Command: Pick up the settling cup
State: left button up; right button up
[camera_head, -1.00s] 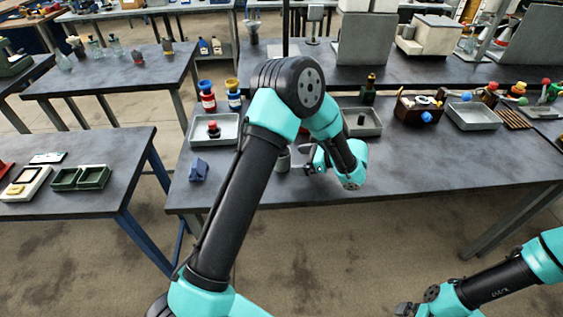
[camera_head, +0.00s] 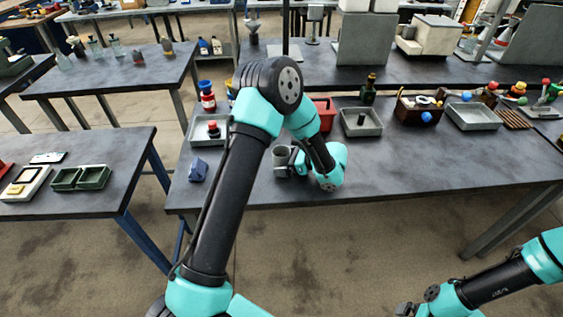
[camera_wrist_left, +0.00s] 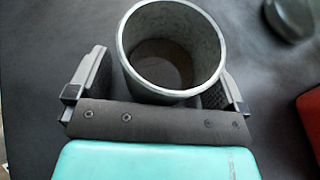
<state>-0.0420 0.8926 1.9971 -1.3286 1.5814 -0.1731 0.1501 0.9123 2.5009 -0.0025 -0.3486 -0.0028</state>
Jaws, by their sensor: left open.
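The grey, open-topped cup (camera_head: 279,163) stands upright near the front of the middle table. In the left wrist view the cup (camera_wrist_left: 172,50) sits between the two dark fingers, and I look down into its dark inside. My left gripper (camera_head: 289,163) is open around the cup. In the left wrist view the left gripper (camera_wrist_left: 165,80) shows a gap between its left finger and the cup wall; the right finger lies close to the wall, and contact there is unclear. My right gripper (camera_head: 405,309) is at the bottom edge, far from the cup.
A grey tray with a red-capped item (camera_head: 213,130) and a blue block (camera_head: 198,169) lie left of the cup. A red bin (camera_head: 323,112) and another grey tray (camera_head: 376,124) stand behind. The table front right of my left gripper is clear.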

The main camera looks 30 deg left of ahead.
pick_arm(q)
jog(key=shift+c, duration=0.3)
jog(key=c, duration=1.1)
